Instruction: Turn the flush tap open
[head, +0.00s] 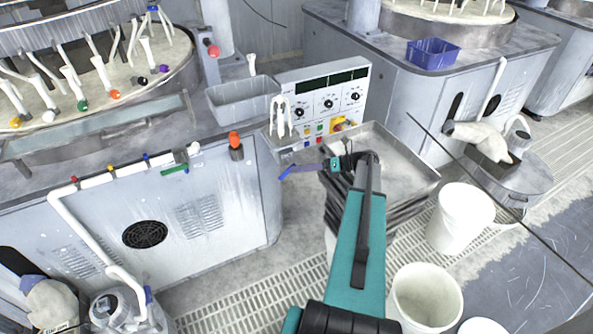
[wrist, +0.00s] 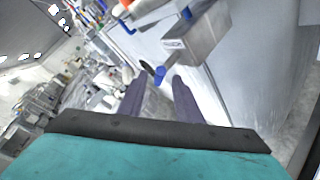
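A white pipe (head: 120,172) with coloured bands runs along the left machine's front. A green lever (head: 175,170) sits under its right end fitting (head: 193,150); it looks like a tap handle, but I cannot tell for sure that it is the flush tap. My gripper (head: 300,169) is in front of the console's lower left, pointing left, well to the right of the green lever. In the wrist view its two purple-grey fingers (wrist: 158,88) are apart with nothing visibly held. A small blue part (wrist: 160,74) shows between their tips, beside a grey box (wrist: 190,38).
The control console (head: 320,100) and a metal tray (head: 410,165) stand close to my arm. An orange-capped fitting (head: 235,146) is on the left machine's edge. White buckets (head: 460,218) stand on the right. Grating floor (head: 250,285) is open between the machine and my arm.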

